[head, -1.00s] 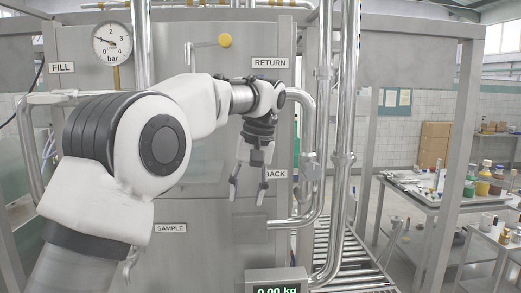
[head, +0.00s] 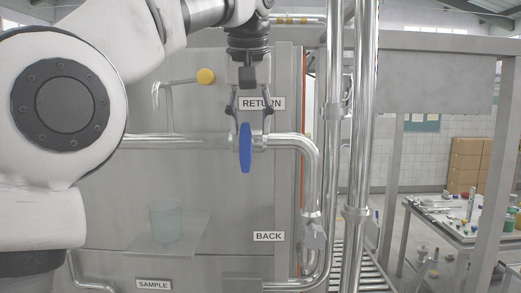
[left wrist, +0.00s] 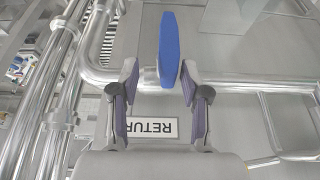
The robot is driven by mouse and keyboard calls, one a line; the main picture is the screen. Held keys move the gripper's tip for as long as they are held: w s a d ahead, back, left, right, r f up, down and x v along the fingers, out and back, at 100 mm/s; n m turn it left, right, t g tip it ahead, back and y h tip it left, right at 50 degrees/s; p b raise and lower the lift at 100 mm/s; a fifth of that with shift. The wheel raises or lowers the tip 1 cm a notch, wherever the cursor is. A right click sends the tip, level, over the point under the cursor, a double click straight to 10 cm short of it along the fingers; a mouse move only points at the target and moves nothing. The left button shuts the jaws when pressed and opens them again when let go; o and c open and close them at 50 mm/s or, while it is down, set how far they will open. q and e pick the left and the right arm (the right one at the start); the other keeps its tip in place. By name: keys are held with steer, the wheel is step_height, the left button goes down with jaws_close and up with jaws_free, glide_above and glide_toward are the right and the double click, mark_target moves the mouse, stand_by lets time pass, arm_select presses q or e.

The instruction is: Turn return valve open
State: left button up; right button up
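The return valve has a blue handle (head: 246,147) on a horizontal steel pipe, just below the RETURN label (head: 262,103). The handle hangs vertically, across the pipe. My left gripper (head: 250,136) points down at the valve, fingers open on either side of it. In the left wrist view the blue handle (left wrist: 169,50) extends beyond the open fingertips (left wrist: 159,76), and the pipe passes behind. A gap shows between each fingertip and the handle there. My right gripper is not in view.
A yellow-knobbed lever (head: 206,76) sits up and left of the valve. Vertical steel pipes (head: 358,150) stand to the right. A clear beaker (head: 166,220) stands on a shelf at lower left. A cluttered side table (head: 450,225) is at far right.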

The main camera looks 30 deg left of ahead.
mark_target(244, 139)
arm_select(q)
steer(key=s+f, duration=0.1)
steer(key=s, duration=0.1)
steer(key=shift+s+a+f, duration=0.1)
steer(key=shift+s+f, duration=0.2)
steer(key=shift+f, duration=0.1)
steer(key=w+f, duration=0.2)
steer(key=w+a+f, duration=0.1)
steer(key=w+f, duration=0.1)
steer(key=shift+a+f, duration=0.1)
steer(key=shift+f, duration=0.3)
steer(key=shift+s+r, duration=0.15)
steer(key=shift+s, duration=0.1)
steer(key=shift+s+d+r, duration=0.2)
steer(key=shift+s+r, duration=0.05)
steer(key=shift+s, duration=0.35)
jaws_close()
steer(key=shift+w+f, duration=0.1)
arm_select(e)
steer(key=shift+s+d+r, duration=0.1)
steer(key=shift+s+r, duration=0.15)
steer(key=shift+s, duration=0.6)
